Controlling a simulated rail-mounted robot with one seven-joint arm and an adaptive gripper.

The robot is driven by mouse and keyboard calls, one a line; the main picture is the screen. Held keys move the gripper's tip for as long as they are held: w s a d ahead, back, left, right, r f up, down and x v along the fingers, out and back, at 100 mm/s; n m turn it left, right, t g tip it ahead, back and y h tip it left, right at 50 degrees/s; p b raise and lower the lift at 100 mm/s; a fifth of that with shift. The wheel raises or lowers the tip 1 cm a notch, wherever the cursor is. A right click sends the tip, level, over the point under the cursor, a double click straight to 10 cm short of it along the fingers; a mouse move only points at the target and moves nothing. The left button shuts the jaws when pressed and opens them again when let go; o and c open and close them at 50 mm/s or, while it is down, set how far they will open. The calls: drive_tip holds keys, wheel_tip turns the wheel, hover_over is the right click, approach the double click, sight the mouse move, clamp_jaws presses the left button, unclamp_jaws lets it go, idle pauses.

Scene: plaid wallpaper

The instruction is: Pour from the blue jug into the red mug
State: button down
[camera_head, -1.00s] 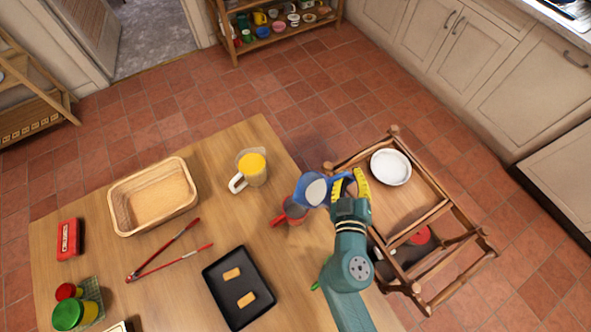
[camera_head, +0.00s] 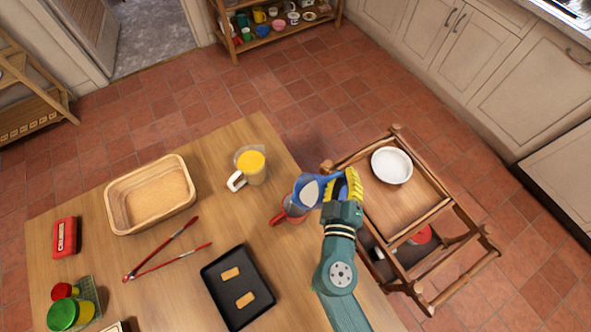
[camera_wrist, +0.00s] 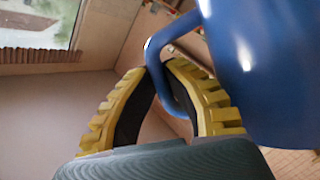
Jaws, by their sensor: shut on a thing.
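The blue jug (camera_head: 311,189) is in my gripper (camera_head: 345,187) over the right edge of the table. It is tilted to the left, above the red mug (camera_head: 290,211). White-grey contents show at its opening. The jug hides much of the mug; the mug's handle side shows at its left. In the wrist view my gripper (camera_wrist: 158,80) is shut around the handle of the blue jug (camera_wrist: 255,60). I cannot tell whether anything is flowing into the mug.
A measuring jug with yellow contents (camera_head: 251,167) stands behind the mug on the table. A basket (camera_head: 113,209), red tongs (camera_head: 160,263) and a black tray (camera_head: 218,300) lie further left. A wooden cart (camera_head: 437,205) with a white bowl (camera_head: 392,165) stands at the right.

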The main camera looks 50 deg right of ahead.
drive_tip(key=shift+w+a+r+n+h+p, duration=0.2)
drive_tip(key=shift+w+a+r+n, duration=0.1)
drive_tip(key=shift+r+n, duration=0.15)
drive_tip(key=shift+w+a+r+n+h+p, duration=0.15)
drive_tip(key=shift+a+r+n+h+p, duration=0.1)
drive_tip(key=shift+r+n, duration=0.15)
idle(3.4)
drive_tip(key=shift+f, duration=0.25)
drive_tip(key=s+d+f+m+y, duration=0.1)
drive_tip(key=m, duration=0.1)
drive_tip(key=s+d+f+m+y, duration=0.1)
drive_tip(key=d, duration=0.1)
drive_tip(key=shift+s+m, duration=0.15)
drive_tip(key=shift+m, duration=0.2)
drive_tip(key=s+d+f+m+y+p, duration=0.2)
drive_tip(key=f+p, duration=0.4)
drive_tip(key=p, duration=0.1)
drive_tip(key=s+d+f+m+t+y+p, duration=0.1)
drive_tip(key=s+d+f+m+y+p, duration=0.1)
drive_tip(key=f+p, duration=0.4)
drive_tip(key=shift+d+m+p, duration=0.45)
drive_tip(key=shift+d+m, duration=0.15)
drive_tip(key=shift+d, duration=0.05)
drive_tip(key=shift+s+f, duration=0.1)
drive_tip(key=shift+f, duration=0.2)
